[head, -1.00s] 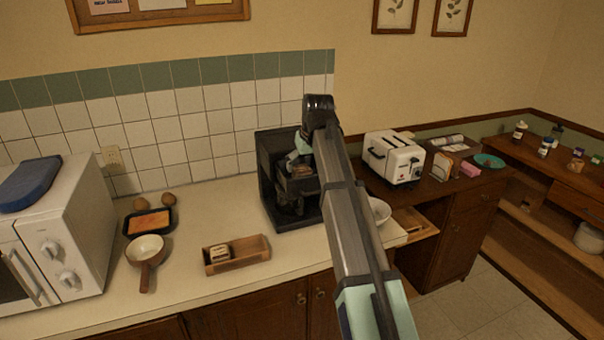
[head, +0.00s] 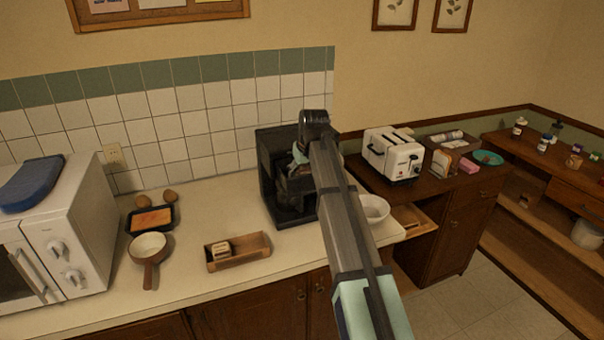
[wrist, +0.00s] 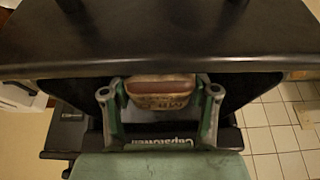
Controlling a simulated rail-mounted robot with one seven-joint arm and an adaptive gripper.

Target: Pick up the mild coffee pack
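A small brown pack with dark lettering (wrist: 160,93) shows in the wrist view, under the overhanging edge of the black coffee machine (head: 264,165). Its printing is too blurred to read surely, so I cannot confirm that it is the mild one. My gripper (wrist: 160,96) has its two green fingers apart, one on each side of the pack, with narrow gaps visible. In the head view my gripper (head: 297,165) is at the coffee machine's open front, and the arm largely hides the pack.
A wooden box (head: 258,263) holding a small labelled block (head: 221,249) stands left of the machine. A pan (head: 149,246) and a dark tray (head: 136,228) lie further left. A white bowl (head: 374,207) is right of my arm.

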